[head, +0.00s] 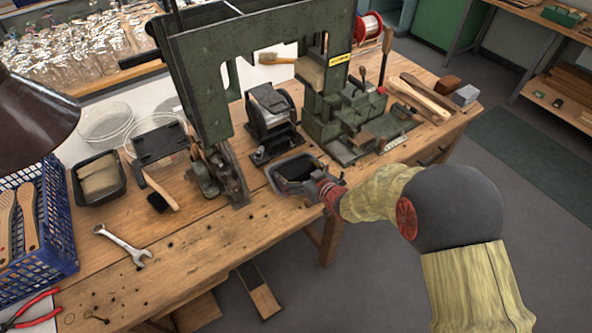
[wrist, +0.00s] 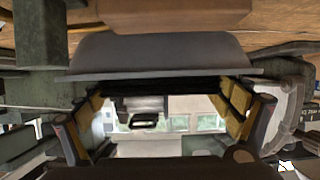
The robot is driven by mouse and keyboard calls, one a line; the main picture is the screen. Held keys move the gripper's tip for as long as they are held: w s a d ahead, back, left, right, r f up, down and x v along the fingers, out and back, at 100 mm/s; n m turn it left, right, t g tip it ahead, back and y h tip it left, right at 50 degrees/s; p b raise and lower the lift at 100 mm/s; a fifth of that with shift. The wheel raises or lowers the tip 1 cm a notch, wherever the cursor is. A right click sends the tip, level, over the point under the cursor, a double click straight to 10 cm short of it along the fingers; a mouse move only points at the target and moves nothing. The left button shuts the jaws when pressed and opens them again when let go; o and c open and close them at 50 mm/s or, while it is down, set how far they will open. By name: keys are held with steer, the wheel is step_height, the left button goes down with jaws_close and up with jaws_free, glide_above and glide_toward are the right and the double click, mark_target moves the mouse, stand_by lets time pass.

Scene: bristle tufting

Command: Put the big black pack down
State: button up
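The big black pack shows in the wrist view as a dark, fuzzy band (wrist: 165,87) spanning between the yellow pads of my gripper (wrist: 163,92). My fingers are wide apart, and the band's two ends meet the pads. A grey tray wall (wrist: 160,55) fills the view just beyond the pack. In the head view my gripper (head: 320,186) is at the right end of a dark grey tray (head: 276,186) on the bench's front edge. Black material shows inside this tray, but I cannot tell there where the pack ends. The pack's underside is hidden.
A green press frame (head: 203,85) and a black-based machine (head: 270,120) stand behind the tray. A dark brush (head: 160,201), a pale-filled black tray (head: 100,180), a wrench (head: 123,245) and a blue crate (head: 52,225) lie left. The bench front between wrench and tray is mostly clear.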

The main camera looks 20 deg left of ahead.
steer(key=shift+o, duration=0.8)
